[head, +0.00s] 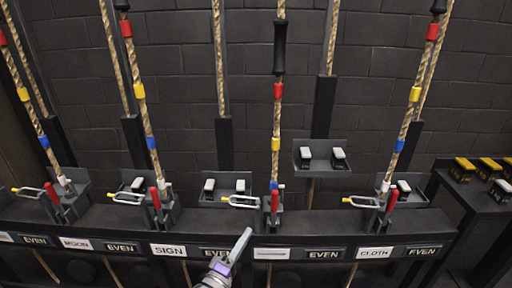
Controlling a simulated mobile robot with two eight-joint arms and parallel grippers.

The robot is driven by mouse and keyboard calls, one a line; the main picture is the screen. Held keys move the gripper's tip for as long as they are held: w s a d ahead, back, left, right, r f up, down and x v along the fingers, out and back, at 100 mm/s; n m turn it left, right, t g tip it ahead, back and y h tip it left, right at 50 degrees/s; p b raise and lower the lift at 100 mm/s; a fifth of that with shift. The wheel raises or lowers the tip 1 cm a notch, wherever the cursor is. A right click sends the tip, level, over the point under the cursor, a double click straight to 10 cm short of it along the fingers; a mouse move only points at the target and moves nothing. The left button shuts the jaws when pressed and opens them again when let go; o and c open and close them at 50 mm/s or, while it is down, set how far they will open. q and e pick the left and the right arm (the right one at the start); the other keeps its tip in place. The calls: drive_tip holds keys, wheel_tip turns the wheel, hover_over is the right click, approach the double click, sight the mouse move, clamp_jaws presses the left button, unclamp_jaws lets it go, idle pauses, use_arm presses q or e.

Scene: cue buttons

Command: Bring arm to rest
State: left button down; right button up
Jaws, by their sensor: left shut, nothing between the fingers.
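My left gripper (243,240) is at the bottom centre, pointing up and to the right. Its fingers are shut and empty. It shows in front of the rail's front face (230,240), overlapping the area beside an EVEN label (213,253). Its fingertips are below the red lever (274,202) of the middle rope, and appear apart from it. My right gripper is out of view.
Several vertical ropes (220,60) with coloured bands rise behind the rail. Red levers and yellow-tipped wire loops (240,201) stick out along it. A small shelf (320,147) holds two white-topped blocks. A dark side table (462,190) with yellow-topped blocks stands at right.

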use_arm(q)
drive_tip(key=s+a+f+m+g+y, duration=0.25)
drive_tip(key=s+a+y, duration=0.2)
drive_tip(key=a, duration=0.25)
drive_tip(key=s+a+f+m+g+y, duration=0.1)
drive_tip(key=s+a+f+g+y, duration=0.1)
drive_tip(key=s+a+g+y, duration=0.25)
drive_tip(key=s+a+f+m+g, duration=0.1)
drive_tip(key=s+f+m+g, duration=0.25)
drive_tip(key=s, duration=0.65)
drive_tip(key=s+a+f+m+g, duration=0.1)
drive_tip(key=s+f+m+g, duration=0.3)
drive_tip(key=s, duration=0.6)
drive_tip(key=w+r+t+p, duration=0.2)
drive_tip(key=w+r+p, duration=0.1)
drive_tip(key=r+p, duration=1.3)
wheel_tip(320, 180, up, 3)
drive_tip(key=shift+f, duration=0.2)
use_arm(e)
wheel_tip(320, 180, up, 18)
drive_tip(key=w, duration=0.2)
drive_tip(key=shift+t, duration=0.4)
use_arm(q)
drive_tip(key=shift+d, duration=0.1)
